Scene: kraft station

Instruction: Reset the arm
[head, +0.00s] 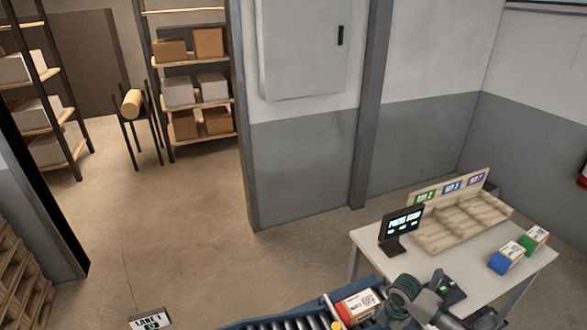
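A grey-green jointed part of my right arm (405,290) shows at the bottom, right of the middle, in front of the table. I cannot make out its fingertips or whether they hold anything. A red and white package with a printed label (357,305) lies at the conveyor's end, just left of this arm part. I cannot tell whether they touch. My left arm and gripper are not in view.
A white table (372,243) carries a wooden sorting rack (435,238), a small screen (402,228), a blue-ended package (506,258) and a green-ended package (533,241). A roller conveyor (290,318) runs along the bottom. A lane sign (150,321) stands lower left. Open floor lies left.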

